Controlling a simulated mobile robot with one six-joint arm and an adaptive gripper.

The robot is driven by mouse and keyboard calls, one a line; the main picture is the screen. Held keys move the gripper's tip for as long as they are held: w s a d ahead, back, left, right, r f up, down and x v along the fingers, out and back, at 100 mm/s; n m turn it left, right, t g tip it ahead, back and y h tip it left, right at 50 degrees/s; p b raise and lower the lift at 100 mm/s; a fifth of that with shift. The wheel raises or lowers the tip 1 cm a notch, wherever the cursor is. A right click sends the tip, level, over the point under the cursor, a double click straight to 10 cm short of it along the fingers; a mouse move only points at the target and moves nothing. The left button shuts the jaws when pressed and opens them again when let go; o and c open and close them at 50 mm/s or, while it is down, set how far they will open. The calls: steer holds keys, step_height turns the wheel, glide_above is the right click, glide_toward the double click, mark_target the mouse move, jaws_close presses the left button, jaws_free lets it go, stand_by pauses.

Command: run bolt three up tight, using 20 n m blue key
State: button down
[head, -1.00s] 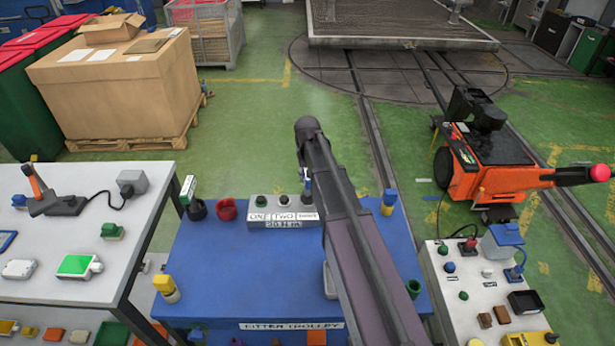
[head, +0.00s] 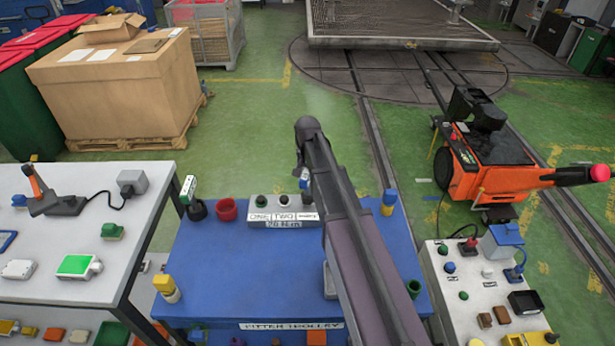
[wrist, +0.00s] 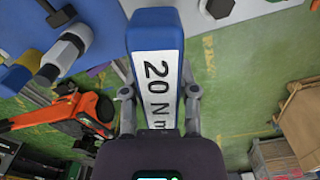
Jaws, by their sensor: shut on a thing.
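My gripper (wrist: 158,100) is shut on the blue key (wrist: 155,35), with a finger on each side of it. The key's white label reads "20 N m" in the wrist view. In the head view a small blue part (head: 306,184), likely the key, shows beside my arm above the third place of the grey bolt block (head: 283,222). The block is marked ONE, TWO and a third, unclear label, with "20 N m" below. Dark heads stand at ONE (head: 261,201) and TWO (head: 284,199). Bolt three is hidden, so I cannot tell whether the key sits on it.
The block stands on the blue fitter trolley (head: 215,270). A red cup (head: 227,209), a dark cup (head: 197,210) and a yellow-and-blue post (head: 389,202) stand near it. A white bench (head: 130,250) is left, a control panel (head: 465,318) right. Green floor lies beyond.

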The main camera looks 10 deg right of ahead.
steer(key=m, duration=0.4)
steer(key=shift+m, duration=0.9)
steer(key=shift+m, duration=0.4)
steer(key=shift+m, duration=0.6)
